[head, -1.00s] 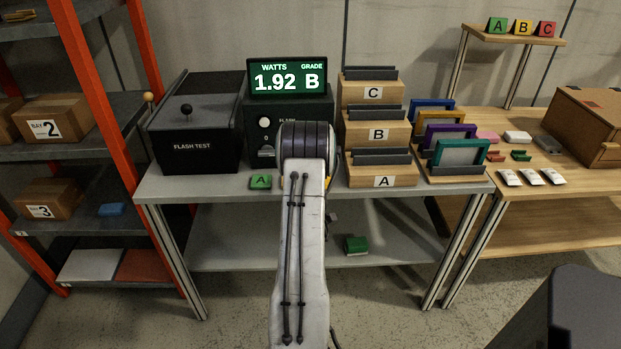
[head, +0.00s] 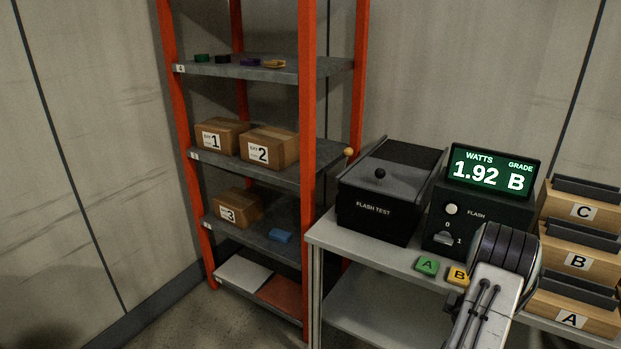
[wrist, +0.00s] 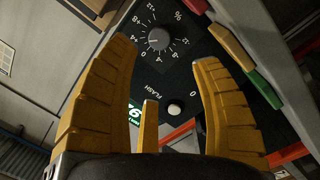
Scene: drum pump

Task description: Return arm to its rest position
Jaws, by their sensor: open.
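My gripper (wrist: 165,52) is open in the wrist view, its yellow ribbed fingers spread with nothing held between them. Beyond them is the black front panel of the tester (wrist: 185,68), with a dial (wrist: 158,39) and a round white button (wrist: 175,108). In the head view my arm reaches in from the lower right, in front of the tester (head: 440,225); its fingers are hidden there. The tester's screen (head: 492,172) reads 1.92 watts, grade B. Its switch (head: 444,238) is between 0 and 1 marks; its setting is unclear.
A green A tile (head: 428,265) and yellow B tile (head: 459,276) lie at the bench's front edge, near my arm. The black flash test box (head: 385,200) stands left of the tester, lettered trays (head: 578,262) right. An orange-posted shelf (head: 307,120) with boxes stands left.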

